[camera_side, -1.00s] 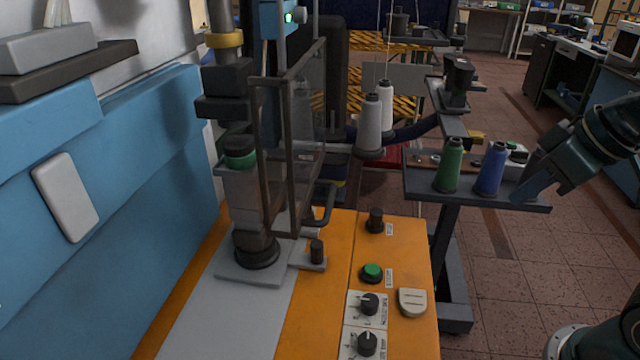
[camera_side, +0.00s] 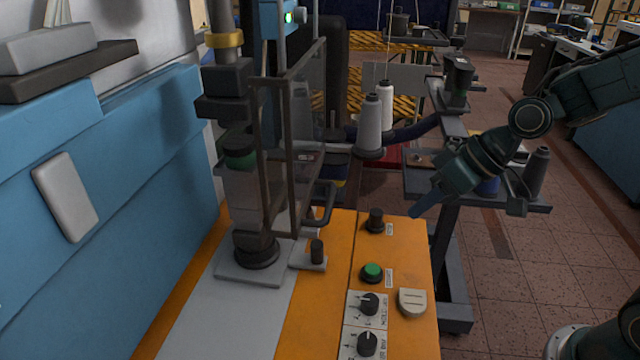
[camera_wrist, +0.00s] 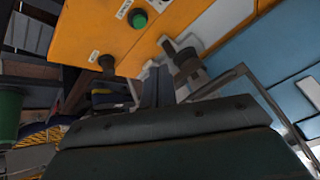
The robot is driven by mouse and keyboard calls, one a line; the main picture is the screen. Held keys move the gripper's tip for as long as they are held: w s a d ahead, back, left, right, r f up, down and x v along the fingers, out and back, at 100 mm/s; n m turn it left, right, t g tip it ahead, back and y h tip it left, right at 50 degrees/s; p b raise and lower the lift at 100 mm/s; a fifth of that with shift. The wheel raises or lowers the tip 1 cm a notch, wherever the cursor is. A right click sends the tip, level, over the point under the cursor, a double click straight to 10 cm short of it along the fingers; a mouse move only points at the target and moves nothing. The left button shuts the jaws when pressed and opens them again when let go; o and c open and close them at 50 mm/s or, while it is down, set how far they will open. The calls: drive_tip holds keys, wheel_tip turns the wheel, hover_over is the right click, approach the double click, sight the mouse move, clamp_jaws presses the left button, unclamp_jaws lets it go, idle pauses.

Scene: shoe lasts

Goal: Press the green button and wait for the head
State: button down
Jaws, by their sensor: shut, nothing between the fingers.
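The head (camera_side: 225,80) is a dark block on a column at the left, above a pale piece with a green ring (camera_side: 240,158), partly behind a framed clear guard (camera_side: 305,150).
A black knob (camera_side: 375,220) stands on the panel behind the button. Two dials (camera_side: 368,303) and a beige pad (camera_side: 411,302) lie in front. A tray (camera_side: 530,203) with thread spools is at the right, partly hidden by my arm. A grey spool (camera_side: 369,130) stands behind the panel.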

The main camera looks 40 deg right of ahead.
sight(379, 269)
drive_tip(key=w+a+f+m+y, duration=0.1)
drive_tip(key=w+a+f+y, duration=0.1)
drive_tip(key=w+f, duration=0.3)
drive_tip(key=shift+a+f+t+y, duration=0.25)
drive_tip(key=shift+a+t+y, duration=0.05)
drive_tip(key=shift+f, duration=0.15)
idle(0.4)
drive_tip(key=shift+f, duration=4.25)
drive_tip(key=shift+f, duration=0.95)
drive_tip(key=shift+r, duration=0.9)
drive_tip(key=shift+r, duration=0.1)
